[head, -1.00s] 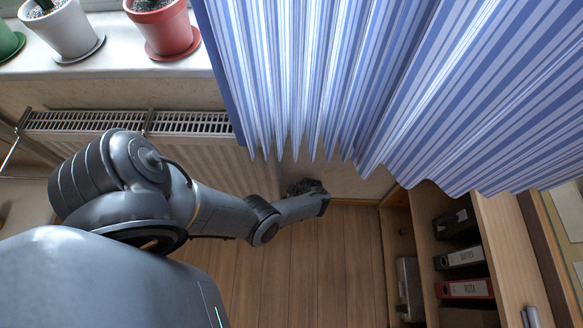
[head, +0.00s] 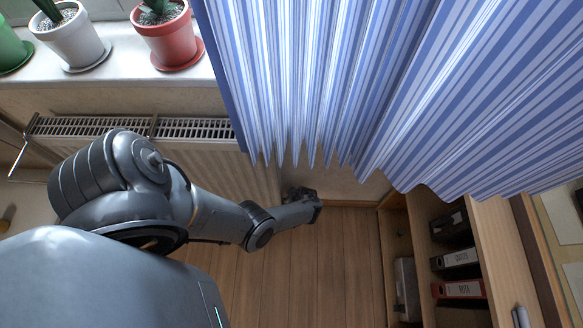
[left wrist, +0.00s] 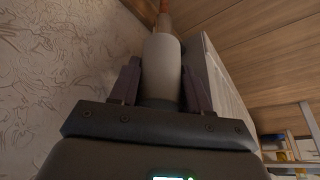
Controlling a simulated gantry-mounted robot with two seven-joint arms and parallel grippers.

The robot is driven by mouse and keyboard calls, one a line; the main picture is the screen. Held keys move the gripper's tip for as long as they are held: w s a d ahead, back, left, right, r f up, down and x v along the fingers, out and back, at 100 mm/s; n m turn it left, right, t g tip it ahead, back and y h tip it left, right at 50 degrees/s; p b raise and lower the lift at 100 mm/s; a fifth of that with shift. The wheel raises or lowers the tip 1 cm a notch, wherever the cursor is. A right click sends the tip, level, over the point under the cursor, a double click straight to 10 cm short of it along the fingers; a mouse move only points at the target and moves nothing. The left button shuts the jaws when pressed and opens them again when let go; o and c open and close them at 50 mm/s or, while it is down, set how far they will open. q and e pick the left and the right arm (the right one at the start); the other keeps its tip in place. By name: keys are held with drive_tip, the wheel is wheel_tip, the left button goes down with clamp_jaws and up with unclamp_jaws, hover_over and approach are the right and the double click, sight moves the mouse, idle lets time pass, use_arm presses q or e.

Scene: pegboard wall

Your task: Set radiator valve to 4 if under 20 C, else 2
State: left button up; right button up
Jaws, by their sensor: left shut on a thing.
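The radiator (head: 195,130) is under the window sill, partly behind my left arm and the curtain. My left gripper (head: 305,194) is low by the wall at the radiator's right end. In the left wrist view, a white rounded cylinder, the radiator valve (left wrist: 161,70), sits between the fingers of my left gripper (left wrist: 160,78), which is shut on it. A copper-coloured pipe (left wrist: 164,20) shows beyond it. No number on the valve can be read. No thermometer shows. My right gripper is not in view.
A blue striped curtain (head: 320,70) hangs over the wall above my left gripper. Potted plants stand on the sill (head: 110,88). A wooden shelf (head: 490,240) with binders is at the right. Wooden floor (head: 310,265) is clear below my gripper.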

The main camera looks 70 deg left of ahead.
use_arm(q)
drive_tip(key=o, duration=0.8)
drive_tip(key=shift+o, duration=1.1)
drive_tip(key=shift+w, duration=0.25)
drive_tip(key=shift+s, duration=0.15)
drive_tip(key=shift+r, duration=0.1)
